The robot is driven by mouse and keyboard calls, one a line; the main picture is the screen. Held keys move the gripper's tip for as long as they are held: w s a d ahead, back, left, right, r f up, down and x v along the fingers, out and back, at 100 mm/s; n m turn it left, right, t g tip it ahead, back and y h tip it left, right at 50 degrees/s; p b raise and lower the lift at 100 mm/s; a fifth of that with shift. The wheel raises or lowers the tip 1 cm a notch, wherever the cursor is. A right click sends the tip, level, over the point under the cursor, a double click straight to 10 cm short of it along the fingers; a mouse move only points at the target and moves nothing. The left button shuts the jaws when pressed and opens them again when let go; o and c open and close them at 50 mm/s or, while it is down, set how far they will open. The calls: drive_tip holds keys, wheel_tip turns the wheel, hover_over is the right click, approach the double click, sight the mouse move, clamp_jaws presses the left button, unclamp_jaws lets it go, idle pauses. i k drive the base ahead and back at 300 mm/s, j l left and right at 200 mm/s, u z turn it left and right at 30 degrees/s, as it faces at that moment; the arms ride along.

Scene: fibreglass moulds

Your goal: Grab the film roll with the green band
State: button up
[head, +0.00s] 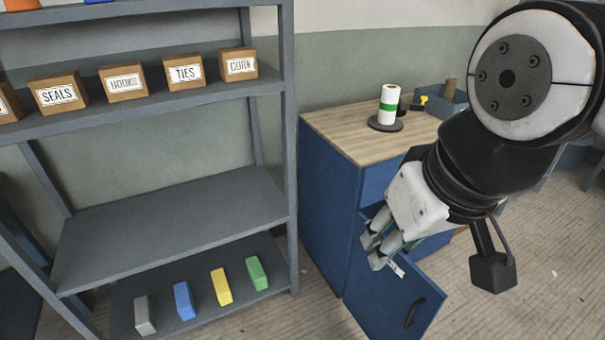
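A white film roll with a green band (388,107) stands upright on a dark round base (374,124) on the wooden top of a blue cabinet. My gripper (371,254) is in front of the cabinet, lower than its top and apart from the roll. Its two fingers point down and to the left, near the open lower part of the cabinet. The fingers look a little apart, and I see nothing held between them. My arm covers the right part of the cabinet.
The cabinet (335,135) has an open blue door or drawer front (385,305) below my gripper. A blue-grey bin (447,104) with tools stands behind the roll. A grey shelf (180,217) at left holds labelled boxes and coloured blocks. Its middle shelf is empty.

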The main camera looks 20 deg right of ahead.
sight(391, 95)
drive_tip(key=k+l, duration=0.1)
drive_tip(key=l, duration=0.2)
drive_tip(key=k+l, duration=0.15)
drive_tip(key=l, duration=0.2)
drive_tip(key=l+u, duration=0.1)
drive_tip(key=l, duration=0.55)
drive_tip(key=k+l, duration=0.1)
drive_tip(key=l, duration=0.5)
drive_tip(key=l+u, duration=0.15)
drive_tip(key=l, duration=0.5)
drive_tip(key=k+l+u, duration=0.1)
drive_tip(key=l, duration=0.55)
drive_tip(key=i+l, duration=0.2)
drive_tip(key=l, duration=0.15)
drive_tip(key=i+l+u, duration=0.15)
drive_tip(key=l, duration=0.2)
drive_tip(key=i+l, duration=0.2)
drive_tip(key=l, duration=0.15)
drive_tip(key=i+l+u, duration=0.1)
drive_tip(key=i, duration=0.35)
drive_tip(key=i+l, duration=0.1)
drive_tip(key=i, duration=0.4)
drive_tip(key=i+l+u, duration=0.15)
drive_tip(key=i, duration=0.3)
